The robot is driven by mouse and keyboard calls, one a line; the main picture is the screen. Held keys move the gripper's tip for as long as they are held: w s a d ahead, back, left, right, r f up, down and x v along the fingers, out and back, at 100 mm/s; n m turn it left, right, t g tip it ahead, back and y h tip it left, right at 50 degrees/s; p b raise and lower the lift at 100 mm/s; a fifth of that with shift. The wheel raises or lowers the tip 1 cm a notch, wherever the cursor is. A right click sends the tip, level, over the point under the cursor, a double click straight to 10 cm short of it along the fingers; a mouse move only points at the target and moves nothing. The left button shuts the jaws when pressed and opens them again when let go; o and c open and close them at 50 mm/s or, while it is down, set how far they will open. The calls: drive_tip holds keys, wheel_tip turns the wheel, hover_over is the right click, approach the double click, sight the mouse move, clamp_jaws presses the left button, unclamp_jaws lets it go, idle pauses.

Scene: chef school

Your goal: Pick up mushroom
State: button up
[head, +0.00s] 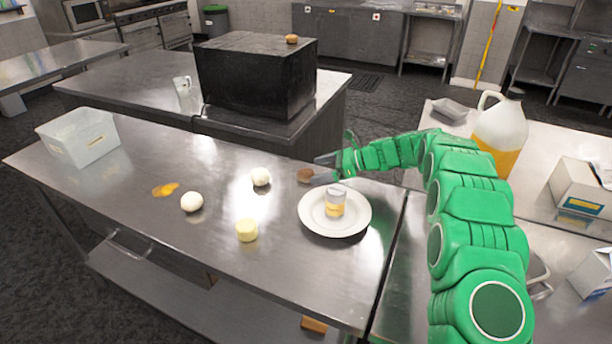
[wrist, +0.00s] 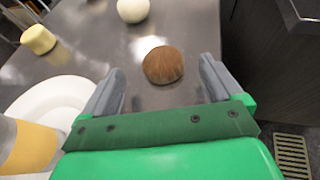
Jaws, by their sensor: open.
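The mushroom is a brown, rounded thing (wrist: 163,65) on the steel counter, and it also shows in the head view (head: 304,175) behind the plate. My gripper (head: 318,171) is over the counter by the mushroom, its fingers pointing left. In the wrist view my gripper (wrist: 160,75) is open, with grey fingers spread to either side. The mushroom shows in the gap near the fingertips, with clear space on both sides. I cannot tell the exact height of the fingers over the counter.
A white plate (head: 312,225) holding a small jar (head: 335,201) stands close to my gripper. Two white balls (head: 192,202) (head: 261,177), a pale yellow cylinder (head: 246,230) and an orange-yellow flat piece (head: 165,189) lie on the counter. A clear bin (head: 85,143) stands far left; a large black box (head: 256,80) is behind.

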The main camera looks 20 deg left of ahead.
sight(311, 172)
drive_tip(key=shift+x, duration=1.9)
drive_tip(key=shift+w, duration=0.15)
drive_tip(key=c, duration=1.1)
